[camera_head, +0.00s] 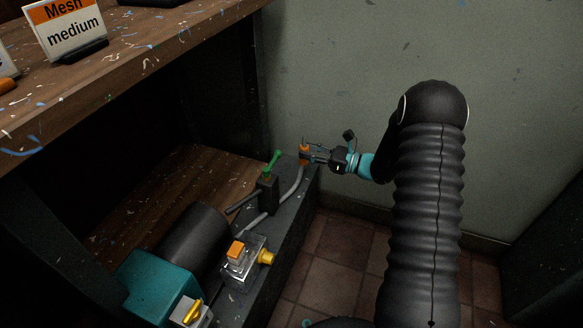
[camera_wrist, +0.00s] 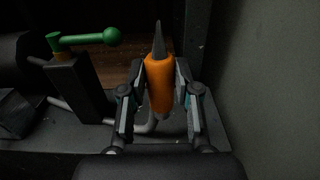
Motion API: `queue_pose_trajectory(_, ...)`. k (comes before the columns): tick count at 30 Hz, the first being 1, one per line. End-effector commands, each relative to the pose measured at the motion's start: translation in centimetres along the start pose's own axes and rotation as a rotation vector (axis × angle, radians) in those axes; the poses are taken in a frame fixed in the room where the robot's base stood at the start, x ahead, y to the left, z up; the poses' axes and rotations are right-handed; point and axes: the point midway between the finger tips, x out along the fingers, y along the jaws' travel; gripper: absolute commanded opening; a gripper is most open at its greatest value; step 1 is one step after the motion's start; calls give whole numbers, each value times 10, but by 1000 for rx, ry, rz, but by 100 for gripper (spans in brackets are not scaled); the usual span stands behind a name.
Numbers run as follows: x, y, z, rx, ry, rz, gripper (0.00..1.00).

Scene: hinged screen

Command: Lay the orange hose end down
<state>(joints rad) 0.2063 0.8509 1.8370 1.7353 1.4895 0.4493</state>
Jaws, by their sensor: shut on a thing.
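The orange hose end (camera_wrist: 159,84) is a short orange grip with a dark pointed tip. It stands roughly upright in the wrist view, between the fingers of my gripper (camera_wrist: 160,92), which is shut on it. In the head view the orange hose end (camera_head: 304,153) is small at the far end of the dark ledge, with my gripper (camera_head: 308,156) reaching it from the right. A grey hose (camera_head: 297,184) runs from below it back along the ledge. Whether its lower end touches the ledge cannot be told.
A dark post with a green-handled valve (camera_head: 272,163) stands left of the hose end. Nearer are a clear box with an orange top (camera_head: 235,250) and yellow knob, a dark cylinder (camera_head: 196,240) and a teal housing (camera_head: 158,284). A wall is close on the right.

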Motion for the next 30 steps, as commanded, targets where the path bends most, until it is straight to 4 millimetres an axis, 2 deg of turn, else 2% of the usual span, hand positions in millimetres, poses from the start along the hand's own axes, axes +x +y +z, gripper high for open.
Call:
queue_pose_trajectory(3,25,2,-16,1,1,3,0)
queue_pose_trajectory(10,52,2,-31,-1,1,2,0)
queue_pose_trajectory(14,55,1,-36,0,1,0,0)
queue_pose_trajectory(24,55,1,-73,1,1,0,0)
queue_pose_trajectory(30,55,1,-73,-1,1,0,0)
